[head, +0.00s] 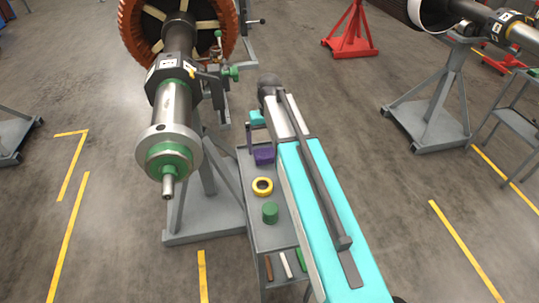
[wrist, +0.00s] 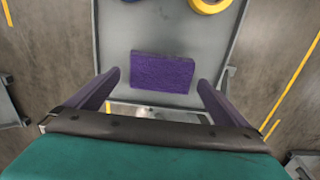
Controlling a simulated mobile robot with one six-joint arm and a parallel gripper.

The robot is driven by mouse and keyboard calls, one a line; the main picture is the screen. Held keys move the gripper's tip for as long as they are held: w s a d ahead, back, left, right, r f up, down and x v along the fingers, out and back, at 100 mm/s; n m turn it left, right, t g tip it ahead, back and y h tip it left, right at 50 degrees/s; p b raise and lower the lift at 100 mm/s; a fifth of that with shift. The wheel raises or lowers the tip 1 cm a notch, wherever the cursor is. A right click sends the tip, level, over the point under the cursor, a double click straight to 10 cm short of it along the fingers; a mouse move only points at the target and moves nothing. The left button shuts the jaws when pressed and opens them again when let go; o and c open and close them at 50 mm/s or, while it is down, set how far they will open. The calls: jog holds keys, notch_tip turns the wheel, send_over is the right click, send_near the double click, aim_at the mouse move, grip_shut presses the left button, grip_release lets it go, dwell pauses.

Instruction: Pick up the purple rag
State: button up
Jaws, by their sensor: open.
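The purple rag (wrist: 162,72) is a flat, textured rectangle lying on a grey tray surface (wrist: 120,30) in the wrist view. My gripper (wrist: 158,78) is open, with its two dark purple fingers on either side of the rag and a gap at each side. Neither finger appears to touch it. In the head view, a purple patch (head: 264,155) shows on the grey cart beside my arm. One upright purple finger shows left of it. My arm hides part of the cart, and I cannot fully separate rag from finger there.
A yellow ring (head: 262,187) and a green cylinder (head: 270,212) stand on the cart's top, nearer than the purple patch. Several small items lie on the lower shelf. A rotor on a grey stand (head: 205,205) is close to the left. Open floor lies to the right.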

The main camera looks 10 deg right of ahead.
aim_at(269, 152)
jog(key=shift+f, duration=1.75)
jog(key=shift+c, duration=0.4)
jog(key=c, duration=0.8)
jog(key=shift+r, duration=0.15)
jog(key=shift+r, duration=1.4)
jog(key=shift+s+d+r, duration=0.1)
jog(key=shift+r, duration=0.2)
jog(key=s+d+b, duration=0.1)
jog(key=s, duration=0.4)
jog(key=s+d+r+b, duration=0.1)
jog(key=s+d, duration=0.1)
jog(key=s, duration=0.3)
jog(key=s+d, duration=0.1)
jog(key=s, duration=0.4)
jog(key=shift+d+r+b, duration=0.2)
jog(key=shift+d+b, duration=0.1)
jog(key=shift+b, duration=0.1)
